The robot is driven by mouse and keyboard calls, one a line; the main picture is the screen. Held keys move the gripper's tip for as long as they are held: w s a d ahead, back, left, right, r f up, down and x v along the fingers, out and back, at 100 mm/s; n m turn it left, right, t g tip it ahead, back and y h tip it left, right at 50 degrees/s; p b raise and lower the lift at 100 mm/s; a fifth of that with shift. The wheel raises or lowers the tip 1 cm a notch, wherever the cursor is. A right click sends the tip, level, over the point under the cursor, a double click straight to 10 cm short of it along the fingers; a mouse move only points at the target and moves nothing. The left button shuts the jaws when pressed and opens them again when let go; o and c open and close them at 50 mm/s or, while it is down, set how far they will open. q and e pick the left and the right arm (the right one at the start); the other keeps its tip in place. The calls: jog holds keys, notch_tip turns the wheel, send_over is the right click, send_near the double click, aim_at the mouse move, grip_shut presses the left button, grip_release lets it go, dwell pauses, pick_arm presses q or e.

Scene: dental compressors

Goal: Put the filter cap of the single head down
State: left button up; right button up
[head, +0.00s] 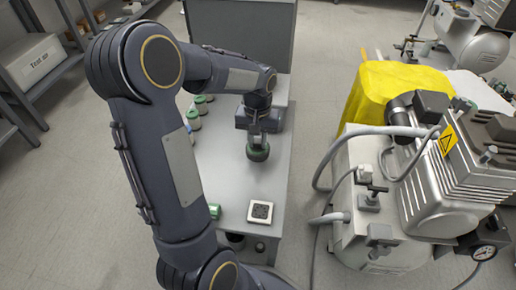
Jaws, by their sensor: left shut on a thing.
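My left gripper (257,139) points down over the grey bench (238,185). It is shut on a dark round filter cap (258,153) with a green tint. The cap is at or just above the bench top; I cannot tell whether it touches. The compressor (435,195) with a grey finned head and hoses stands to the right of the bench. My right gripper is not in view.
A square white-edged piece with a dark middle (260,212) and a green item (214,211) lie at the bench's near end. Several small green-lidded jars (194,119) stand along its left edge. A yellow cloth (392,88) lies behind the compressor. Shelves (40,62) stand at left.

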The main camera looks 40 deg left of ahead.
aim_at(258, 142)
pick_arm(q)
jog(key=shift+f+b, duration=0.35)
jog(key=shift+f, duration=1.1)
jog(key=shift+f, duration=0.1)
jog(key=o, duration=0.9)
jog(key=shift+o, duration=0.2)
